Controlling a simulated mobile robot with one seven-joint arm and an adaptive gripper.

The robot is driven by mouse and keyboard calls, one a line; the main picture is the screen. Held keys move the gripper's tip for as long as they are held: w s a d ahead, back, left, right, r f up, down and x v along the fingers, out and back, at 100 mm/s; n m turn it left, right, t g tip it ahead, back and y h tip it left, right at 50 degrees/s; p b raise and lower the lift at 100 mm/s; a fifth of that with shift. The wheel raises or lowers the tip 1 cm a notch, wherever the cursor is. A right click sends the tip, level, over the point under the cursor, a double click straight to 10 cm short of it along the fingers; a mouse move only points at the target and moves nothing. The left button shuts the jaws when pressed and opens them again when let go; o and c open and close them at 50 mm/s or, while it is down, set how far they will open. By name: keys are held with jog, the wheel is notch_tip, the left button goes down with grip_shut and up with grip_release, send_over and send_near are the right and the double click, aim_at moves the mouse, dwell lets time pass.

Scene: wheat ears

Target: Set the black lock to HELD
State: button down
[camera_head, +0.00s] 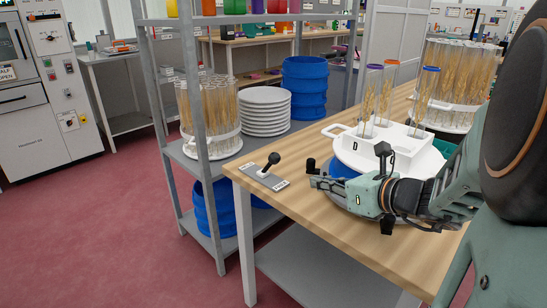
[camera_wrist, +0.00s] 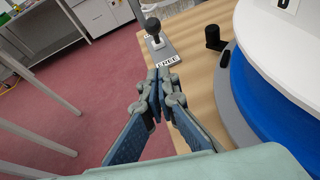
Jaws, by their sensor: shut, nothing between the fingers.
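The black lock is a lever with a black ball knob (camera_head: 273,158) on a grey plate (camera_head: 281,184) at the table's left corner. In the wrist view the knob (camera_wrist: 152,24) stands beyond my fingertips, and the plate's near end (camera_wrist: 167,61) reads FREE. The far end's label is too small to read. In the head view the lever leans right, seemingly toward the FREE end. My gripper (camera_head: 318,183) is shut and empty, to the right of the plate and apart from the lever. In the wrist view its fingertips (camera_wrist: 159,82) point toward the FREE end.
A round white turntable (camera_head: 345,152) on a blue drum (camera_wrist: 258,90) carries a white rack marked D with several capped tubes of wheat. A short black post (camera_wrist: 213,38) stands between drum and lever. The wooden table (camera_head: 320,225) is clear at its front edge.

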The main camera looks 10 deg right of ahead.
dwell(0.3)
jog(key=b, duration=0.3)
send_near(270, 164)
jog(key=f, duration=0.3)
jog(key=shift+s+d+f, duration=0.15)
jog(key=shift+d+f, duration=0.1)
jog(key=shift+f, duration=0.05)
jog(key=shift+w+a+r, duration=0.2)
jog(key=shift+w+r, duration=0.1)
jog(key=shift+w, duration=0.25)
jog(key=shift+w+a+r, duration=0.25)
jog(key=shift+w+r, duration=0.1)
jog(key=shift+w, duration=0.2)
jog(key=shift+w+a+r, duration=0.25)
jog(key=shift+w+r, duration=0.05)
jog(key=shift+w, duration=0.35)
jog(key=shift+r, duration=0.2)
jog(key=shift+w+a+r+p, duration=0.1)
jog(key=shift+r+p, duration=0.1)
jog(key=shift+p, duration=0.6)
